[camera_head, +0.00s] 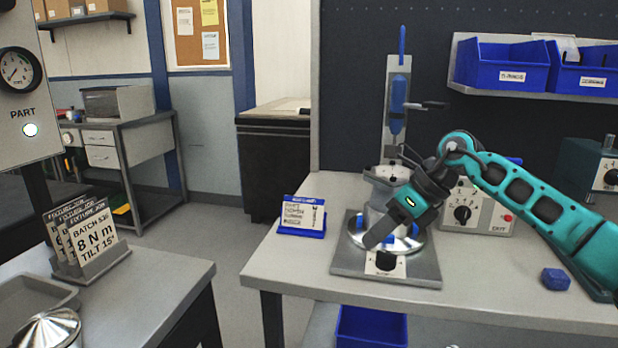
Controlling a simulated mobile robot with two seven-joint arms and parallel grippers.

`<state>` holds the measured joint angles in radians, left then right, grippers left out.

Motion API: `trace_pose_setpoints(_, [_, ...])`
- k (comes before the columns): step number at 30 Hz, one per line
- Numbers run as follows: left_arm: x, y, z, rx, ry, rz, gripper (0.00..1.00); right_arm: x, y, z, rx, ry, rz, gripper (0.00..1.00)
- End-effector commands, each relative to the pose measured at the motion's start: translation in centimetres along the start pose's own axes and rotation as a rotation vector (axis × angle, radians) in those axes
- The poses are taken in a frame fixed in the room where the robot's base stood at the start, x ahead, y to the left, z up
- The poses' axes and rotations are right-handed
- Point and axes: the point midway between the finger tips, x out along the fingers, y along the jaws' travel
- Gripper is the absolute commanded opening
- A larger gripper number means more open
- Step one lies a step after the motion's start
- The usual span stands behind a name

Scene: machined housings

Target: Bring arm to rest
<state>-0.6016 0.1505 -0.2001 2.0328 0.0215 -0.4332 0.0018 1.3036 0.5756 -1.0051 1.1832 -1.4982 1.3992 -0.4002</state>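My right arm, teal and black, comes in from the right edge over the workbench (280,265). Its gripper (381,232) points down and to the left, in front of a shiny round metal housing (413,241) on a grey fixture plate (345,262). The gripper hides part of the housing. Only one grey finger shape shows clearly, so I cannot tell whether it is open or shut, or whether it touches the housing. My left gripper is not in view.
A press with a blue cylinder (398,105) stands behind the fixture. A control box (480,212), a blue block (556,279) and a blue card holder (302,217) stand on the bench. Blue bins (503,66) sit on a shelf above. A sign stand (90,262) is on the left table.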

Motion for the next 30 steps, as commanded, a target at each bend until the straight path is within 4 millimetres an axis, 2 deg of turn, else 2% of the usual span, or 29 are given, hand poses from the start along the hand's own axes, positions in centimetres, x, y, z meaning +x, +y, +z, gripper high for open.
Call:
trace_pose_setpoints(1, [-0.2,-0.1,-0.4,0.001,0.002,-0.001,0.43,2.6,2.1,0.3,0.031,-0.063,0.093,0.39])
trace_pose_setpoints(3, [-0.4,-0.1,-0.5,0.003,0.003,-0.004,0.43,5.2,5.0,1.1,0.095,-0.17,0.214,0.39])
trace_pose_setpoints(6, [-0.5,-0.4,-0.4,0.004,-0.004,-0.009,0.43,7.8,8.6,1.9,0.22,-0.318,0.379,0.39])
trace_pose_setpoints(9, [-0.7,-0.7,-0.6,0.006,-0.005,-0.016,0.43,9.2,11.5,2.6,0.381,-0.46,0.531,0.39])
trace_pose_setpoints(12, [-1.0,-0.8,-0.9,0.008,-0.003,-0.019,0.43,9.7,13.4,2.9,0.576,-0.596,0.67,0.39])
trace_pose_setpoints(17, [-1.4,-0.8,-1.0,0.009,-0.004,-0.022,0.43,9.8,14.3,2.0,0.946,-0.79,0.85,0.39])
trace_pose_setpoints(20, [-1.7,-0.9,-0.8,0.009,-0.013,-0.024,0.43,9.8,13.7,0.4,1.209,-0.898,0.934,0.39])
trace_pose_setpoints(23, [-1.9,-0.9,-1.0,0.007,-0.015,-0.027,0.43,10.1,12.6,-2.4,1.492,-0.992,0.991,0.39])
trace_pose_setpoints(26, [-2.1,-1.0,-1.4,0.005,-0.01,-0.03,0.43,10.8,11.4,-6.1,1.789,-1.072,1.019,0.39])
trace_pose_setpoints(29, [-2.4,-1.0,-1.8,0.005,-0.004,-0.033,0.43,11.7,10.8,-10.9,2.097,-1.138,1.017,0.39])
trace_pose_setpoints(30, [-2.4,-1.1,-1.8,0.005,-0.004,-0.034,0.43,12.1,10.7,-13.0,2.222,-1.159,1.007,0.39])
